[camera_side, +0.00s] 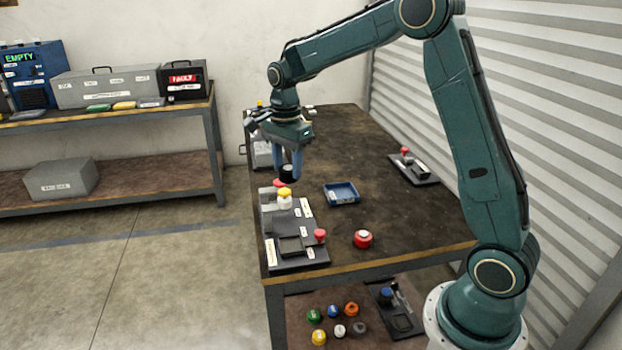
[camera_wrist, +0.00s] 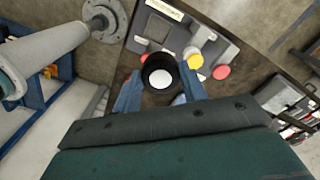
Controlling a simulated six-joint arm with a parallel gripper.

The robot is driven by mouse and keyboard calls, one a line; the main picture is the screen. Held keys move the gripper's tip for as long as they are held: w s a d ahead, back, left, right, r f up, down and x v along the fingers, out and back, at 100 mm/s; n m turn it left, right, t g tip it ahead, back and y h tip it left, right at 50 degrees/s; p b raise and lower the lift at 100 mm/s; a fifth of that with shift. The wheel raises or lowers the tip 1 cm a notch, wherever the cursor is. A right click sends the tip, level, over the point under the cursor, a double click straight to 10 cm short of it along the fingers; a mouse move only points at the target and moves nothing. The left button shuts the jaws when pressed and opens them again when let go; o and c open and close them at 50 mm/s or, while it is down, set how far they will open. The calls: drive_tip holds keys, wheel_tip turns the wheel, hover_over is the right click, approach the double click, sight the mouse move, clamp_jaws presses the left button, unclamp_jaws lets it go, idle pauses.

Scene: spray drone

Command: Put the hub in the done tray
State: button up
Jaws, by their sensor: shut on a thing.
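The hub (camera_side: 288,173) is a small black cylinder; in the wrist view its round face shows a black ring with a white centre (camera_wrist: 160,75). My gripper (camera_side: 289,170) is shut on it, with blue fingers on either side, and holds it above the far end of the black fixture panel. The done tray appears to be the small blue open tray (camera_side: 341,194) on the table, to the right of the panel and nearer the camera than my gripper. The inside that I can see looks empty. I cannot make out the tray in the wrist view.
The black panel (camera_side: 290,262) carries grey blocks, a yellow-topped part (camera_side: 285,198) and a red knob (camera_side: 320,235). A red button (camera_side: 363,239) stands on the table near its front edge. Another small panel (camera_side: 414,168) lies at the right. Table between tray and right panel is clear.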

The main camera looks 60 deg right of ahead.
drive_tip(key=w+d, duration=0.4)
drive_tip(key=d, duration=1.1)
hover_over(340, 195)
drive_tip(key=f, duration=0.2)
drive_tip(key=shift+s+r, duration=0.1)
wheel_tip(340, 195, down, 20)
drive_tip(key=shift+a, duration=0.1)
drive_tip(key=o, duration=1.1)
drive_tip(key=shift+o, duration=0.2)
